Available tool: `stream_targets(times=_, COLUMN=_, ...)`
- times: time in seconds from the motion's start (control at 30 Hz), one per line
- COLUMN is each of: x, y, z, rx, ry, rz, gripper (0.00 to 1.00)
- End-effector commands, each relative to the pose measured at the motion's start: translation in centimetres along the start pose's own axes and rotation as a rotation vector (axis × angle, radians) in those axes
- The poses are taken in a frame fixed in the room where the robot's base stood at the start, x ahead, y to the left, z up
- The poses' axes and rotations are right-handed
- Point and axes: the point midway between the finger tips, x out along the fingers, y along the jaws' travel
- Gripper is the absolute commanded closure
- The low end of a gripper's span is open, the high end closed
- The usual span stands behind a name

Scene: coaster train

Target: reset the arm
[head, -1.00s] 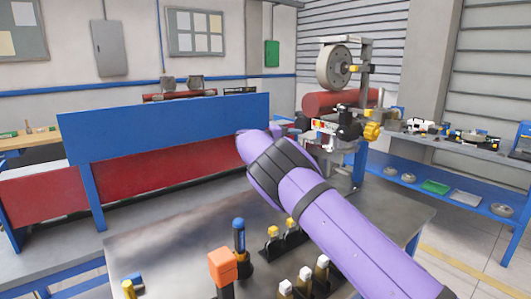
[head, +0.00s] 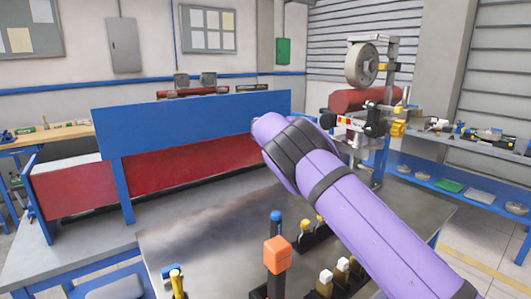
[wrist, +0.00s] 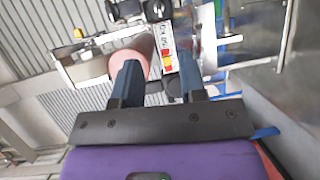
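My purple arm (head: 355,215) with its black joint bands reaches up over the workbench in the head view, and my gripper is hidden there. In the wrist view my gripper (wrist: 158,82) shows two dark blue fingers set apart. I see nothing held between them; a white panel with red and yellow labels (wrist: 166,45) shows behind the gap. That panel seems to belong to the machine with the grey wheel (head: 362,64) at the back right of the head view.
The grey workbench (head: 200,245) holds an orange-headed tool (head: 277,254) and several upright tools at its front. A blue and red barrier (head: 200,115) stands behind it. A blue shelf (head: 440,178) with parts is at the right. The bench's left part is clear.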

Motion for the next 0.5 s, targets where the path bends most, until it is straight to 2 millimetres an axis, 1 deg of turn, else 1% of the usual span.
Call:
stream_targets(times=0.03, x=0.8, y=0.6, z=0.4, rx=0.002, ry=-0.011, rz=-0.019, gripper=0.62)
stream_targets(times=0.27, x=4.2, y=2.8, z=2.4, rx=0.006, ry=-0.054, rz=-0.128, gripper=0.62)
stream_targets(times=0.37, x=6.2, y=4.0, z=3.8, rx=0.010, ry=-0.078, rz=-0.195, gripper=0.62)
stream_targets(times=0.47, x=8.5, y=5.5, z=5.9, rx=0.019, ry=-0.105, rz=-0.286, gripper=0.62)
stream_targets(times=0.5, x=9.4, y=6.1, z=6.9, rx=0.023, ry=-0.114, rz=-0.326, gripper=0.62)
